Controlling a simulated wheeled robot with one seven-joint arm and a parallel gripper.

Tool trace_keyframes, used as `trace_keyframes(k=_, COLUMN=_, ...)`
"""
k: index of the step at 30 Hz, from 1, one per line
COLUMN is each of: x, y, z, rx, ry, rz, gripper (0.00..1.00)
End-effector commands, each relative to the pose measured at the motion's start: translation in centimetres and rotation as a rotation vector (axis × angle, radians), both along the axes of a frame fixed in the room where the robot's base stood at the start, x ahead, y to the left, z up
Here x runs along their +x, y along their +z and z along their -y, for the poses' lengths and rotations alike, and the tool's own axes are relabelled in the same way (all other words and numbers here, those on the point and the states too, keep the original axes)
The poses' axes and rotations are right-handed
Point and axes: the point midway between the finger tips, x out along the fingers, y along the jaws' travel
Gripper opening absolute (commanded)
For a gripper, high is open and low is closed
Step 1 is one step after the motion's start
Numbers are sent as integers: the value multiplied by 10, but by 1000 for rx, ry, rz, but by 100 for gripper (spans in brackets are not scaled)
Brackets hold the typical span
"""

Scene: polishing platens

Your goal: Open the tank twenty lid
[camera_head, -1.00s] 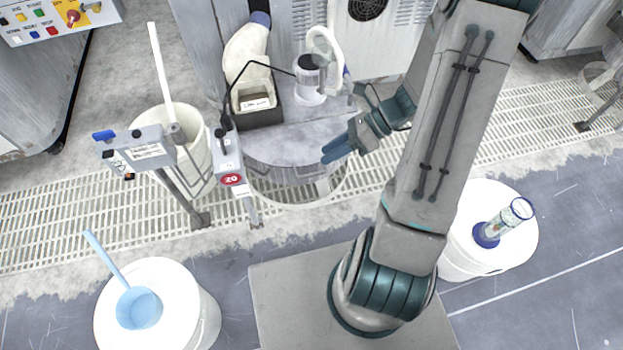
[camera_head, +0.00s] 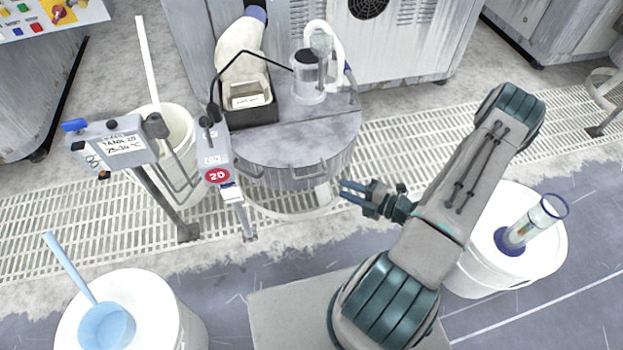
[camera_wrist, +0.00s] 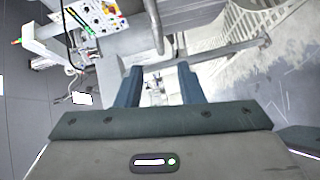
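Tank twenty is a round grey metal tank (camera_head: 265,178) at upper centre in the head view, beside a post with a red "20" disc (camera_head: 216,175). Its flat grey lid (camera_head: 335,122) lies level and closed on top. A bar handle (camera_head: 310,170) sticks out at the front right, just below the lid's edge. My gripper (camera_head: 343,191) is just right of and below this handle, with its fingers pointing left. In the wrist view my gripper (camera_wrist: 158,88) shows two blue fingers apart, with nothing clearly held between them. Contact with the handle cannot be told.
On the lid stand a black box (camera_head: 250,112) with a card and a clear cylinder (camera_head: 308,78) by a white hose. A gauge box (camera_head: 112,142) stands left. White tubs stand at front left (camera_head: 185,325) and right (camera_head: 475,275). Floor grating (camera_head: 420,145) runs across.

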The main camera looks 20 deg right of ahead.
Motion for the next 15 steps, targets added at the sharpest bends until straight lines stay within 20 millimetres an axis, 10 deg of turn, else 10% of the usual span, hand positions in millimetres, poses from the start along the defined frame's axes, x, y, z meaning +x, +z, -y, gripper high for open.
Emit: trace_keyframes(k=15, x=70, y=-16, z=-74, rx=-2, ry=8, rz=4, gripper=34)
